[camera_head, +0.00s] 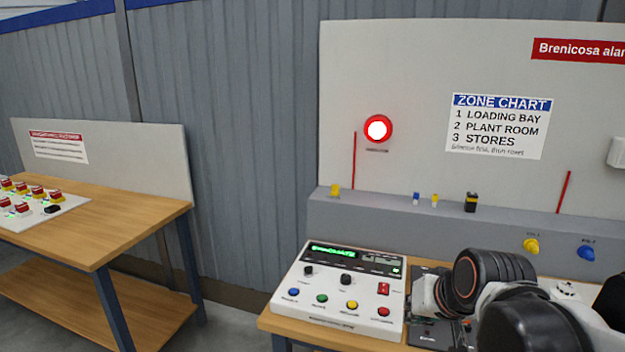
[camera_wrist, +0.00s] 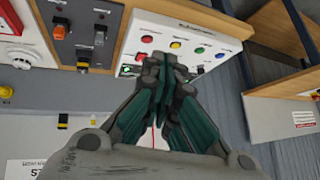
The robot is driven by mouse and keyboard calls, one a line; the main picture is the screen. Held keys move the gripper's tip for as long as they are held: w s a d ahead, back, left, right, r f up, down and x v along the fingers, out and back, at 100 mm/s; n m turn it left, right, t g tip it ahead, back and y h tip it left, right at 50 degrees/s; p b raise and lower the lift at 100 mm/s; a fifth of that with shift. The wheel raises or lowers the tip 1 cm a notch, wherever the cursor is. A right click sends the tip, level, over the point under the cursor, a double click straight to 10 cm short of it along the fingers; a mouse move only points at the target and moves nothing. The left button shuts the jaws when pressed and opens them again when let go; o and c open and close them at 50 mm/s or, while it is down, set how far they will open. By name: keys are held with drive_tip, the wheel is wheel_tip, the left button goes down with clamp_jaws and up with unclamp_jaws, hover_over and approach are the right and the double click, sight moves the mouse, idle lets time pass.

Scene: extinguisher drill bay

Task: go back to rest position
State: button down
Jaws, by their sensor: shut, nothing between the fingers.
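My gripper (camera_wrist: 163,85) shows in the wrist view with its green-padded fingers together. It is shut and holds nothing. Its fingertips appear in front of the white control panel (camera_wrist: 185,40) with coloured buttons; I cannot tell whether they touch it. In the head view my arm is at the lower right, beside the same panel (camera_head: 318,308), and the fingers cannot be made out there.
A grey ledge (camera_head: 430,215) with small coloured parts runs behind the bench. A white board with a zone chart (camera_head: 499,126) and a lit red-rimmed lamp (camera_head: 378,128) stands behind it. Another wooden table (camera_head: 95,222) is at the left. Floor between the tables looks clear.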

drive_tip(key=s+f+n+h, duration=0.1)
drive_tip(key=s+n, duration=0.1)
drive_tip(key=s, duration=1)
drive_tip(key=shift+s+d, duration=0.35)
drive_tip(key=shift+d, duration=0.05)
drive_tip(key=shift+d, duration=0.1)
